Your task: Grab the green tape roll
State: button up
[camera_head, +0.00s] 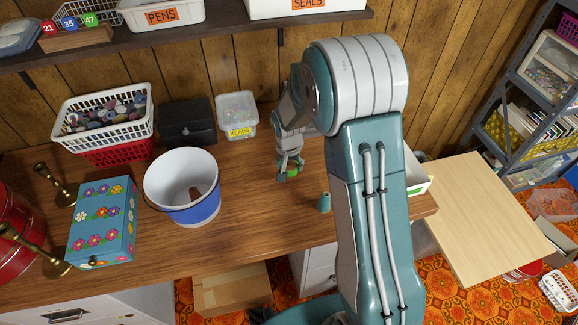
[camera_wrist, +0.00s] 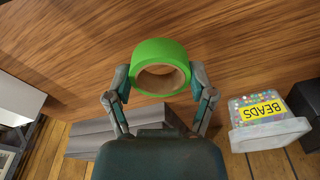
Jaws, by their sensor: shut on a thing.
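The green tape roll (camera_wrist: 160,51) shows large in the wrist view, with its brown cardboard core facing the camera. My gripper (camera_wrist: 160,82) has one finger on each side of the roll and is shut on it. In the head view the tape roll (camera_head: 293,174) is a small green patch between the fingers of my gripper (camera_head: 289,173), over the wooden table (camera_head: 250,220). Most of the roll is hidden there by the fingers. I cannot tell whether it touches the table top.
A small teal cone-shaped thing (camera_head: 324,203) stands near the table's front edge. A white and blue bucket (camera_head: 182,207), a beads tub (camera_head: 238,113) and a black box (camera_head: 187,122) stand to the left. A shelf (camera_head: 190,42) overhangs the back. Bare table lies between bucket and gripper.

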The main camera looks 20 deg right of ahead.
aim_at(289, 171)
jog(key=s+r, duration=0.2)
jog(key=r, duration=0.1)
jog(key=shift+s+a, duration=0.2)
jog(key=shift+a, duration=0.15)
jog(key=s+a+r, duration=0.2)
jog(key=s+r, duration=0.2)
jog(key=s, duration=0.4)
jog(key=shift+s+a, duration=0.2)
jog(key=shift+s, duration=0.2)
